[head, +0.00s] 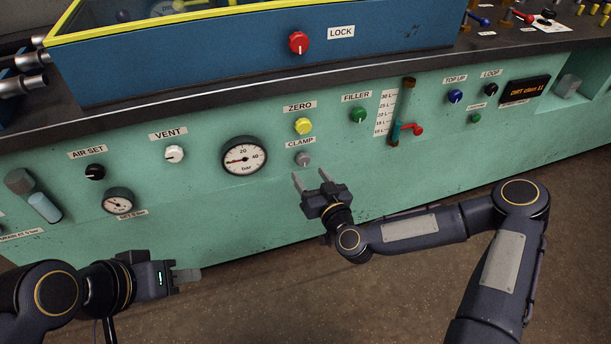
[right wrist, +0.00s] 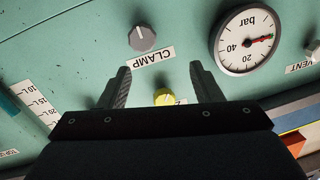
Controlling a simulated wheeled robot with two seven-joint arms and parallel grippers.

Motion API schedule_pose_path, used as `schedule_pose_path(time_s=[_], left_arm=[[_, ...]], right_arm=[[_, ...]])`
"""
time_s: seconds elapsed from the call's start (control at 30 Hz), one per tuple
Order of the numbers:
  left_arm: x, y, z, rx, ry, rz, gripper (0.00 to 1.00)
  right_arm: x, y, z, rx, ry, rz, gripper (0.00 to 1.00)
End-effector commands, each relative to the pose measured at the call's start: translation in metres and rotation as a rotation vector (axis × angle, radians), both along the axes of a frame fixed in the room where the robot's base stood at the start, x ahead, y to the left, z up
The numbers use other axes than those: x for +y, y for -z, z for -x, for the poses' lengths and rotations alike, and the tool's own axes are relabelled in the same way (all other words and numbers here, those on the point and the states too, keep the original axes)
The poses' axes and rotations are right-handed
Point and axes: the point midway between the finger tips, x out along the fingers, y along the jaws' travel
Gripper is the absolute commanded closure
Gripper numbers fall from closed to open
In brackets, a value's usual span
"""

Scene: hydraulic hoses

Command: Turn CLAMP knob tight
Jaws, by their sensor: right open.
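The CLAMP knob (head: 303,159) is a small grey knob on the green panel, below its CLAMP label. In the right wrist view the grey knob (right wrist: 142,38) has a white pointer mark. My right gripper (head: 311,176) is open and empty, just below and in front of the knob. In the right wrist view the knob lies beyond the fingertips (right wrist: 160,69), apart from them and nearer the left finger. My left gripper (head: 188,275) is low at the left, away from the panel controls, seen side-on; its finger gap does not show.
The yellow ZERO knob (head: 303,126) is close above the CLAMP knob. A bar gauge (head: 244,156) is to the left, and the green FILLER knob (head: 358,115) is to the upper right. A sight tube with a red-handled valve (head: 416,129) stands further right. The panel below CLAMP is bare.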

Motion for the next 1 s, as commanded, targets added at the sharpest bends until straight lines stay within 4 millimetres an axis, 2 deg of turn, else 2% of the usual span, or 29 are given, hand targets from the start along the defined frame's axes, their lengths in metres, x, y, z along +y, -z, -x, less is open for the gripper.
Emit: schedule_pose_path(time_s=[0.03, 0.13, 0.33, 0.7, 1.0], left_arm=[[0.0, 0.011, 0.0, 0.0, 0.0, 0.0, 0.64], [0.0, 0.015, 0.0, 0.0, 0.0, 0.0, 0.64], [0.0, 0.018, 0.0, 0.0, 0.0, 0.0, 0.64], [0.0, 0.029, 0.0, 0.0, 0.0, 0.0, 0.64], [0.0, 0.03, 0.0, 0.0, 0.0, 0.0, 0.64]], right_arm=[[-0.002, 0.015, -0.002, -0.001, 0.04, -0.031, 0.41], [-0.007, 0.021, -0.006, -0.01, 0.097, -0.058, 0.41], [-0.005, 0.022, -0.02, -0.016, 0.122, -0.067, 0.41], [0.013, 0.023, -0.072, -0.012, 0.118, -0.067, 0.41], [0.015, 0.021, -0.081, -0.013, 0.116, -0.065, 0.41]])
